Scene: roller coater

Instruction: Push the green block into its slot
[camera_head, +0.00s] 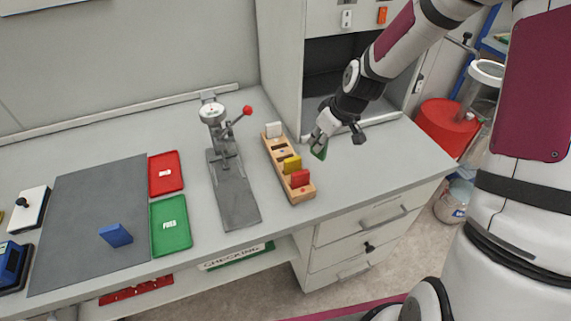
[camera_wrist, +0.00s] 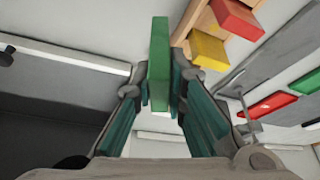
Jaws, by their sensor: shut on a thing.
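The green block (camera_head: 319,153) is held in my gripper (camera_head: 321,142), above the bench and just right of the wooden rack (camera_head: 311,196). In the wrist view the green block (camera_wrist: 159,64) stands between the two fingers of my gripper (camera_wrist: 160,100), which are shut on it. The wooden rack (camera_wrist: 202,22) shows at the top of the wrist view. The rack holds a white block (camera_head: 273,129) at its far end, a yellow block (camera_head: 292,164) and a red block (camera_head: 300,178) toward its near end. An empty stretch with a dark slot (camera_head: 281,149) lies between the white and yellow blocks.
A gauge stand (camera_head: 233,190) with a red-knobbed lever is left of the rack. A red tray (camera_head: 166,187) and a green tray (camera_head: 184,236) lie further left, beside a grey mat (camera_head: 85,205) with a blue block (camera_head: 116,235). The bench right of the rack is clear.

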